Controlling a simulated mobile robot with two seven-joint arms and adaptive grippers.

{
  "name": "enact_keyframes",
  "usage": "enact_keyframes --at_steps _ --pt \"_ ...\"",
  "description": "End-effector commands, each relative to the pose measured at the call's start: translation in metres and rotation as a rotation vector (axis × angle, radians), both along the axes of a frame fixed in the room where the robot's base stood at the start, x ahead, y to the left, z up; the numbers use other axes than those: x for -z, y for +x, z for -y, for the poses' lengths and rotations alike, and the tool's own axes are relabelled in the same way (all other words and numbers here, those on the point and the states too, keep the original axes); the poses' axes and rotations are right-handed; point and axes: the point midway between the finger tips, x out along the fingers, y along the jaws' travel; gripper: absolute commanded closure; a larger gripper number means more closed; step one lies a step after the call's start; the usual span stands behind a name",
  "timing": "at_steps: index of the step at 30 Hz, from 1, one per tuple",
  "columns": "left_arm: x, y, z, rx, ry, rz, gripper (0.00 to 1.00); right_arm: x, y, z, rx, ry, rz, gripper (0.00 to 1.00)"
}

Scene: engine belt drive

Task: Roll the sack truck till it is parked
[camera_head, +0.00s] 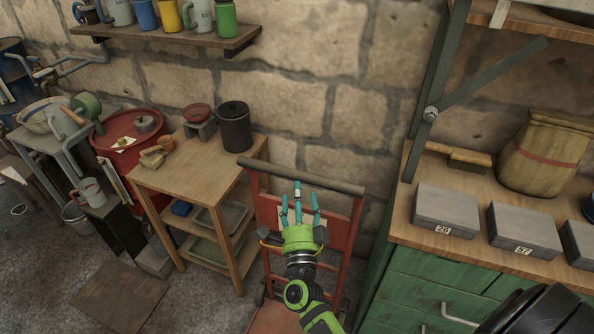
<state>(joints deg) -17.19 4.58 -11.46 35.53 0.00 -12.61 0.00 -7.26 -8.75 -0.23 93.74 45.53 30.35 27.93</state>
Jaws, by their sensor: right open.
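The sack truck (338,185) stands upright against the stone wall, between the wooden table and the green cabinet. It has a red frame, a grey crossbar handle at the top and a reddish toe plate at the bottom of the view. My right gripper (299,197), green with teal fingers, is open in front of the upper frame, with its fingertips just below the handle bar in the picture. I cannot tell whether it touches the truck. My arm hides part of the lower frame. My left gripper is not in view.
The wooden table (190,178) with a dark canister (234,128) stands close left of the truck. The green cabinet (440,285) stands close on the right, with grey boxes (446,208) on top. A red drum (125,150) is further left. Some floor at lower left is clear.

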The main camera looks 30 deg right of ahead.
Motion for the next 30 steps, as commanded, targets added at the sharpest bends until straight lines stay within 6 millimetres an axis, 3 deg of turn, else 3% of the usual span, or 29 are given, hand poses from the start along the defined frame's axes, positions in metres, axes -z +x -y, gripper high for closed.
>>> enact_keyframes --at_steps 10,22,23,27,30 --pt "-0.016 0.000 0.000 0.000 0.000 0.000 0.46 -0.013 0.045 0.020 -0.003 -0.005 -0.003 0.36" --pt "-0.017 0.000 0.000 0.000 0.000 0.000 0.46 -0.013 0.054 0.024 -0.002 -0.004 -0.005 0.36" --pt "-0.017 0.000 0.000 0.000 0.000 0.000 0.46 -0.013 0.054 0.024 -0.002 -0.004 -0.005 0.44" --pt "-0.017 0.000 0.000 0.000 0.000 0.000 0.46 -0.013 0.054 0.024 -0.003 -0.004 -0.005 1.00" --pt "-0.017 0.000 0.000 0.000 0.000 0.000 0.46 -0.013 0.054 0.024 -0.004 -0.004 -0.004 1.00"
